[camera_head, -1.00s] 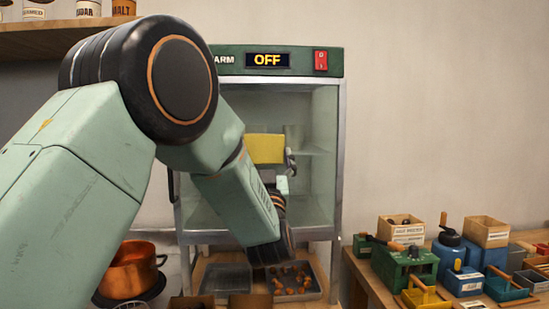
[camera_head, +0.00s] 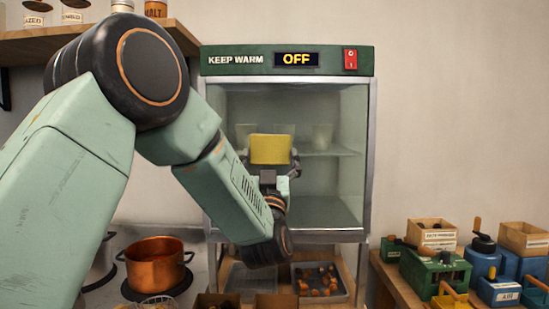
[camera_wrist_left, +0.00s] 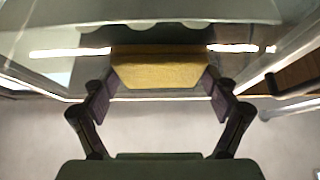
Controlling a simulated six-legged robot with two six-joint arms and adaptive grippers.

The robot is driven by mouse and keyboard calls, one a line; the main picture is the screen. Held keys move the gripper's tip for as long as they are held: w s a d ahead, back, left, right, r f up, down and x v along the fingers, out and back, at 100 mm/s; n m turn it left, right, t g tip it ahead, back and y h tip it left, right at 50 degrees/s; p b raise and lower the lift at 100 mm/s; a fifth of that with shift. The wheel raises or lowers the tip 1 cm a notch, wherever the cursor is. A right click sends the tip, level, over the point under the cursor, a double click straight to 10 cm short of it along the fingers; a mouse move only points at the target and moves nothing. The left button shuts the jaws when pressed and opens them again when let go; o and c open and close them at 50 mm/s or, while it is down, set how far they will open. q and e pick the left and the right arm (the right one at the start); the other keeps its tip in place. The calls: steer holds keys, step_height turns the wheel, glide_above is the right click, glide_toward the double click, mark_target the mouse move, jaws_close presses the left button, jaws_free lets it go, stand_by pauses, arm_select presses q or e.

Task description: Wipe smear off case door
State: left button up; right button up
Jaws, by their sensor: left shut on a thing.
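The keep-warm case (camera_head: 222,62) has a green top, an OFF display, a red switch and a metal-framed glass door (camera_head: 335,190). My left gripper (camera_head: 270,162) is shut on a yellow sponge (camera_head: 270,149), in front of the glass at upper middle height. In the left wrist view the sponge (camera_wrist_left: 158,72) sits between both fingers, with its far face at or very near the glass; I cannot tell if it touches. No smear can be made out on the door. My right gripper is not in view.
A copper pot (camera_head: 155,264) stands at lower left. A tray of chestnuts (camera_head: 320,281) lies below the case. A side table at right holds a green box (camera_head: 434,272) and several blue and wooden boxes. A shelf with jars (camera_head: 75,14) is at upper left.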

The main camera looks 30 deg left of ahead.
arm_select(q)
steer(key=shift+s+d+b, duration=0.15)
steer(key=shift+s+d, duration=0.4)
steer(key=shift+s, duration=0.35)
steer(key=shift+s+d+b, duration=0.15)
steer(key=shift+s+d, duration=0.4)
steer(key=shift+s, duration=0.3)
steer(key=shift+s+d+b, duration=0.15)
steer(key=shift+s+d, duration=0.4)
steer(key=shift+s, duration=0.35)
steer(key=shift+s+d, duration=0.4)
steer(key=shift+s, duration=0.25)
steer(key=shift+s+d, duration=0.4)
steer(key=shift+s, duration=0.2)
steer(key=shift+a, duration=0.1)
